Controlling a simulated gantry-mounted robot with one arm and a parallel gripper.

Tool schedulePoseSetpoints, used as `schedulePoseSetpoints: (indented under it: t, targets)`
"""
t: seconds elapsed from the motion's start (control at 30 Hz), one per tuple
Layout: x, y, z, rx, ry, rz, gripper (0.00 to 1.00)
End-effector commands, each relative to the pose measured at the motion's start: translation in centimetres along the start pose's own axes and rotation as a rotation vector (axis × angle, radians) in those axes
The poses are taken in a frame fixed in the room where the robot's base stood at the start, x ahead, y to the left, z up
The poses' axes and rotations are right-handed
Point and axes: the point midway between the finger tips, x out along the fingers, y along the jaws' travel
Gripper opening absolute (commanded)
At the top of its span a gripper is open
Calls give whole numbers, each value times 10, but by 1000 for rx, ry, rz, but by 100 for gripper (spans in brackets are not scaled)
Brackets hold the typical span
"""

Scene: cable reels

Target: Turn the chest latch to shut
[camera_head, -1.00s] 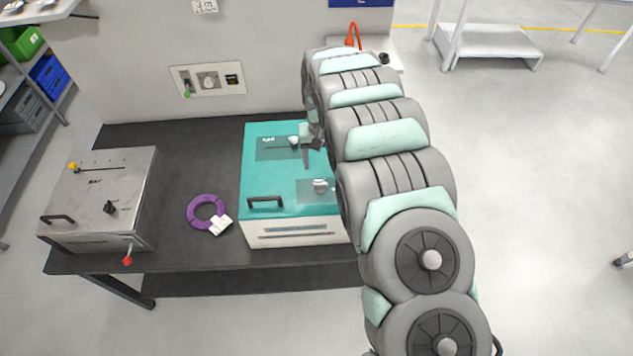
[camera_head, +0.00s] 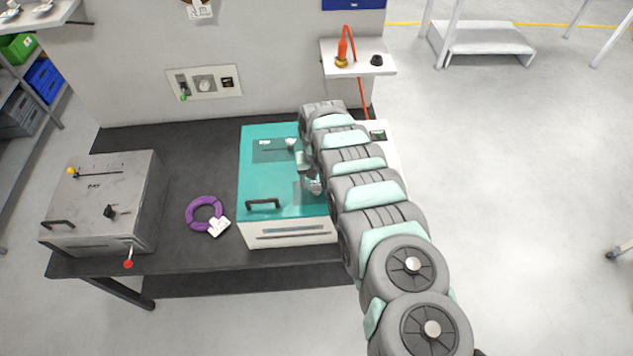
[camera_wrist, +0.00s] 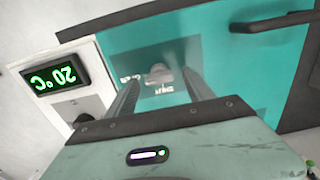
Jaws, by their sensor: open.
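The chest (camera_head: 262,180) has a teal lid and white body and stands on the dark bench. In the wrist view its lid (camera_wrist: 225,70) fills the middle. The chest latch (camera_wrist: 158,73) is a small pale knob on a darker panel, with small upside-down labels beside it that are hard to read. My gripper (camera_wrist: 159,82) is open, with one finger on either side of the latch in the picture. Contact cannot be told. In the head view my gripper (camera_head: 309,180) is over the lid's right part and hides most of the latch.
A black handle (camera_head: 263,204) sits at the lid's front left. A purple ring (camera_head: 204,213) and a grey metal box (camera_head: 90,205) lie left on the bench.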

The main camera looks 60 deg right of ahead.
Motion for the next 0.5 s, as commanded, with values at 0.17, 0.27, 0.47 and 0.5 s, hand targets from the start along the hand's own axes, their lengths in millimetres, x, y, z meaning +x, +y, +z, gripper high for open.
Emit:
schedulePoseSetpoints:
  t: [0.17, 0.27, 0.47, 0.5]
  targets:
    - [6, 0, 1, 0, -2, 1, 61]
    - [6, 0, 1, 1, -1, 1, 61]
    - [6, 0, 1, 1, -1, 1, 61]
    - [6, 1, 1, 1, -1, 1, 59]
